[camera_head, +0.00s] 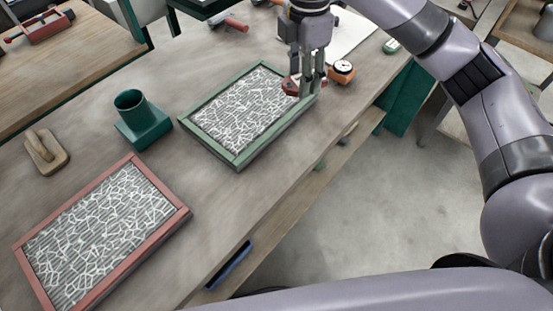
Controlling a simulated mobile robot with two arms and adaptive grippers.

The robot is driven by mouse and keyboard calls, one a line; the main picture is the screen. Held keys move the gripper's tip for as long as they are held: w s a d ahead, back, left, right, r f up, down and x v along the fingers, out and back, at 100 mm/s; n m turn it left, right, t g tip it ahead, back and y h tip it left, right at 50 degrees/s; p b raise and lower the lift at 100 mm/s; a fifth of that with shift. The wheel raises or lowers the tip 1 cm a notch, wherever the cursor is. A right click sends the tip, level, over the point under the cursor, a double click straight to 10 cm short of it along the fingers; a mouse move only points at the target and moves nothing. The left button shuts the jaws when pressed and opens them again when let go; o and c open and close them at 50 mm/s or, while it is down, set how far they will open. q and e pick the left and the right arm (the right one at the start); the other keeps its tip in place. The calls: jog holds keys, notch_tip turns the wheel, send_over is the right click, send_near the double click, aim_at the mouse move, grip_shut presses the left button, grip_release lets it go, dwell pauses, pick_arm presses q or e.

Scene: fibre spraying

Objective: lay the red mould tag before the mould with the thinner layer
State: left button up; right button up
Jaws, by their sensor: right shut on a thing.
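A green-framed mould (249,152) lies on the workbench near the middle, with a white fibre web over a grey bed. A red-framed mould (161,182) with a similar web lies at the lower left. The web looks closer-packed in the green frame, though the red one is nearer the camera. My right gripper (306,92) points down over the far right corner of the green-framed mould. It is shut on a small red piece (290,86), apparently the red mould tag, partly hidden by the fingers. My left gripper is out of view.
A green cup on a block (145,122) and a wooden float (46,152) stand at the left. A red-handled tool (236,24) lies at the back. Bare bench separates the two moulds.

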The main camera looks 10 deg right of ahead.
jog(key=shift+f, duration=0.4)
notch_tip(320, 180, down, 8)
jog(key=p, duration=0.2)
send_over(296, 144)
notch_tip(296, 144, down, 7)
jog(key=shift+f, duration=0.15)
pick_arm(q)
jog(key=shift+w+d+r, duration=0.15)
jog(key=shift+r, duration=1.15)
pick_arm(e)
jog(key=shift+f, duration=2.15)
jog(key=o, duration=0.9)
jog(key=shift+f, duration=0.1)
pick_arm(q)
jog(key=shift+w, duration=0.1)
pick_arm(e)
jog(key=shift+o, duration=0.2)
pick_arm(q)
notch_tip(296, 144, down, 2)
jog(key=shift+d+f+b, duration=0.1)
jog(key=shift+b, duration=0.7)
pick_arm(e)
notch_tip(296, 144, up, 12)
jog(key=shift+r, duration=0.2)
